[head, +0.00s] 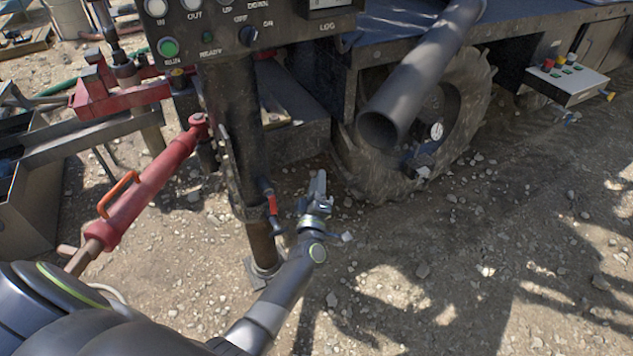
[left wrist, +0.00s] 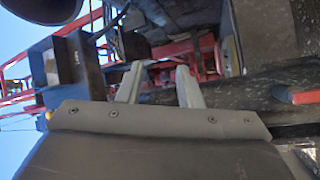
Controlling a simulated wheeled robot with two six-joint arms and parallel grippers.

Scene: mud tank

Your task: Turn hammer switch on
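A dark control panel (head: 285,28) shows at the top of the head view, its upper part cut off by the frame. A dark rotary knob (head: 248,36) sits on it, with OFF and ON marks beside it. I cannot read the word "hammer", so I cannot tell for sure that this knob is the hammer switch. My left gripper (head: 318,188) is well below and right of the panel, touching nothing that I can see. In the left wrist view its two fingers (left wrist: 160,78) stand apart with nothing between them. My right gripper is not in view.
A dark post (head: 232,130) carries the panel, with a red-handled lever (head: 272,204) low on it. A large pipe (head: 420,80) juts out over a wheel (head: 455,125). A red cylinder (head: 150,185) lies left. A button box (head: 565,82) is at right. The gravel front right is clear.

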